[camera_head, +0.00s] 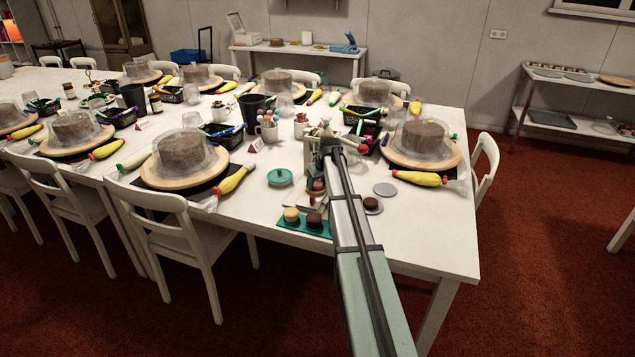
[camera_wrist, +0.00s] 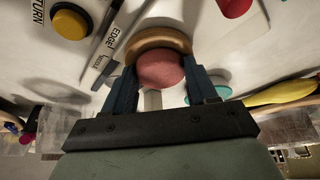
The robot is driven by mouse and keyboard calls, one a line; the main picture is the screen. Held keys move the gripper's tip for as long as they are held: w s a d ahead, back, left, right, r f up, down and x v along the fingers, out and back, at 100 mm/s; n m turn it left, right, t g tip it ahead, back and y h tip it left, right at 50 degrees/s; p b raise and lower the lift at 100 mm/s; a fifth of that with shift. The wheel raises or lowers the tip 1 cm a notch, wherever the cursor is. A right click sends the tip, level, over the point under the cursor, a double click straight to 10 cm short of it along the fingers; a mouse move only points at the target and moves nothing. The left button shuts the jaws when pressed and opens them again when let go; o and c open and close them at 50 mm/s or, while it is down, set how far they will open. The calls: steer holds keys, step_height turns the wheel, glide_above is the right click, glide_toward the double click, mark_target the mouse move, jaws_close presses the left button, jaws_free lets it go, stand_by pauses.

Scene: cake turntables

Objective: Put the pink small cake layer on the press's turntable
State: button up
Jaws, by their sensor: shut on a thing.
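My gripper (camera_wrist: 163,85) is shut on the pink small cake layer (camera_wrist: 160,70), with one finger on each side of it in the wrist view. A round tan disc (camera_wrist: 158,37), which looks like the press's turntable, shows right behind the cake layer. I cannot tell whether the cake layer touches it. In the head view the press (camera_head: 322,145) stands near the front right of the table, and my arm hides part of it. A small pinkish spot (camera_head: 317,186) shows low beside my arm.
A teal tray (camera_head: 289,227) holds a yellow layer (camera_head: 291,214) and a brown layer (camera_head: 314,220). A teal round lid (camera_head: 280,177) lies left of the press. Covered cakes and yellow piping bags surround the area. A yellow button (camera_wrist: 70,22) and labels show in the wrist view.

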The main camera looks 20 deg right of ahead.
steer(key=shift+s+a+f, duration=0.1)
steer(key=shift+s+f, duration=0.1)
steer(key=shift+f, duration=0.6)
steer(key=o, duration=0.9)
steer(key=shift+o, duration=1.3)
steer(key=shift+s+r, duration=0.1)
steer(key=shift+r, duration=0.1)
steer(key=w+v, duration=0.1)
steer(key=v, duration=1.3)
steer(key=shift+s+r, duration=0.15)
steer(key=shift+r, duration=0.35)
